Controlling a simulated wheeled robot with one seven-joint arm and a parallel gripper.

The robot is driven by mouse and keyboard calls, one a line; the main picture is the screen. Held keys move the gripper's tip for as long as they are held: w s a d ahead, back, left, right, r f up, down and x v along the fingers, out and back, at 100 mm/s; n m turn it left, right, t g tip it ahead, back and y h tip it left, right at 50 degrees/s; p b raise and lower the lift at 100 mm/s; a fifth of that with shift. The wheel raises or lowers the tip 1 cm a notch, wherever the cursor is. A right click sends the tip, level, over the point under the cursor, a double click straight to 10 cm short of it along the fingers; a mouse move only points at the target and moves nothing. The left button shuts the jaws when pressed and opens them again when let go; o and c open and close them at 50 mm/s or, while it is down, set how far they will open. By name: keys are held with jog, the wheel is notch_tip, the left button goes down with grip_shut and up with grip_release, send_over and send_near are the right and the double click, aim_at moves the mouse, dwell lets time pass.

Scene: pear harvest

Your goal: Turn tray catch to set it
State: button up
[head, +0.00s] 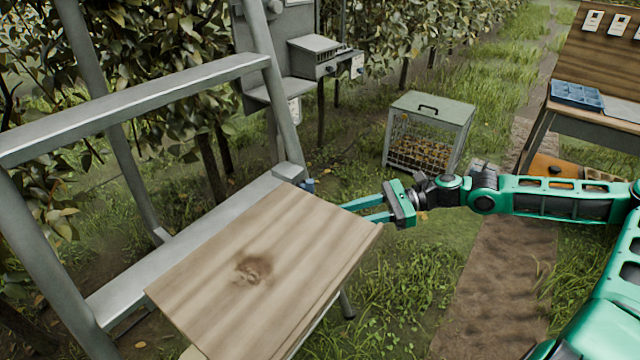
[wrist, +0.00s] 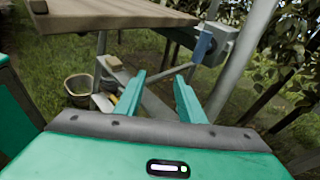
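The wooden tray (head: 255,265) lies flat against the grey ladder frame, and its edge shows at the top of the wrist view (wrist: 115,14). The tray catch (wrist: 202,46) is a small blue tab on a grey block by the ladder post, pointing roughly up and down. In the head view the blue catch (head: 308,185) is a small patch at the tray's far corner. My gripper (head: 356,212) is open and empty beside the tray's right edge. In the wrist view my gripper (wrist: 158,78) has its teal fingers apart, with the catch above and right of them, untouched.
The ladder post (wrist: 245,55) stands right of the catch. A wire crate (head: 428,133) stands behind my gripper, a grey cabinet (head: 280,45) behind the ladder, and a workbench (head: 585,110) at right.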

aim_at(305, 188)
jog(key=w+d+r+m+t+y, duration=0.2)
jog(key=w+r+t+y, duration=0.1)
jog(key=w+r, duration=0.25)
jog(key=a, duration=1)
jog(key=shift+w+a+r, duration=0.2)
grip_shut()
jog(key=shift+h, duration=0.3)
